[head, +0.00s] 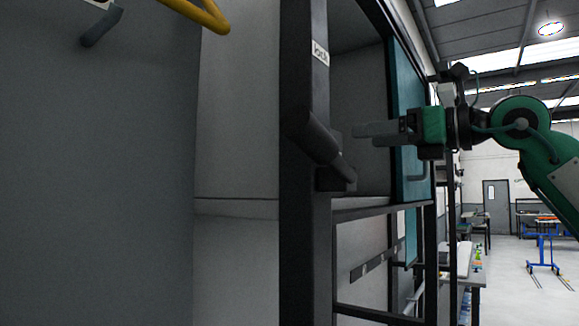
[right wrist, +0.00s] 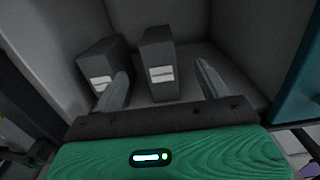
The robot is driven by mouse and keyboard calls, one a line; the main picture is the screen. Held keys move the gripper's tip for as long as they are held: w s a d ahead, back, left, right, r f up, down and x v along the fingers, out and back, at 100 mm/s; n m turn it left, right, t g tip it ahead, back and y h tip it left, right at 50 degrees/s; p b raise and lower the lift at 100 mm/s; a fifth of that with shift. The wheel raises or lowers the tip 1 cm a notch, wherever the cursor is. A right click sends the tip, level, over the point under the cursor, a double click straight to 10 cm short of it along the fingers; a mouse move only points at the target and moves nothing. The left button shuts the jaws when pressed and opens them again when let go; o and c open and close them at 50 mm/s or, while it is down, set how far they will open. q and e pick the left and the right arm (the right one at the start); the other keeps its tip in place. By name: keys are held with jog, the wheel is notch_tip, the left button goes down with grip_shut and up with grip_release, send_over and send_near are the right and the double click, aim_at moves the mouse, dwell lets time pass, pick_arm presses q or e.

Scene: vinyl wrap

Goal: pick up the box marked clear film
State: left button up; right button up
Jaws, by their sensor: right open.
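In the right wrist view two dark grey boxes with white labels stand in a grey compartment: a left box (right wrist: 103,62) and a middle box (right wrist: 158,55). The label print is too small to read, so I cannot tell which is marked clear film. My right gripper (right wrist: 163,74) is open and empty. Its left finger overlaps the left box's right side in the picture, and its right finger is to the right of the middle box. In the head view the right gripper (head: 362,131) points left into the compartment; the boxes are hidden there. My left gripper is not in view.
A dark upright post (head: 305,220) with a black handle stands left of the compartment. A teal door panel (head: 409,110) stands at its right, close to my right gripper. A shelf edge (head: 375,202) runs below. A large grey panel (head: 95,170) fills the left.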

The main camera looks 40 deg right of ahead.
aim_at(341, 140)
jog(key=p+x, duration=0.2)
jog(key=x, duration=0.5)
jog(key=shift+w+p, duration=0.1)
jog(key=shift+p, duration=0.2)
pick_arm(q)
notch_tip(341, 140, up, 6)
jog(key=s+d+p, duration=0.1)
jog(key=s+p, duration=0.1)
jog(key=p, duration=0.1)
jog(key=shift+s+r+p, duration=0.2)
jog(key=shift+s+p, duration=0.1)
pick_arm(e)
jog(key=x, duration=0.6)
jog(key=shift+a+r, duration=0.15)
jog(key=shift+r, duration=0.1)
jog(key=c, duration=1.2)
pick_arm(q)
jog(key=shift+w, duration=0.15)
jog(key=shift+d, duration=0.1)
pick_arm(e)
jog(key=shift+r, duration=0.15)
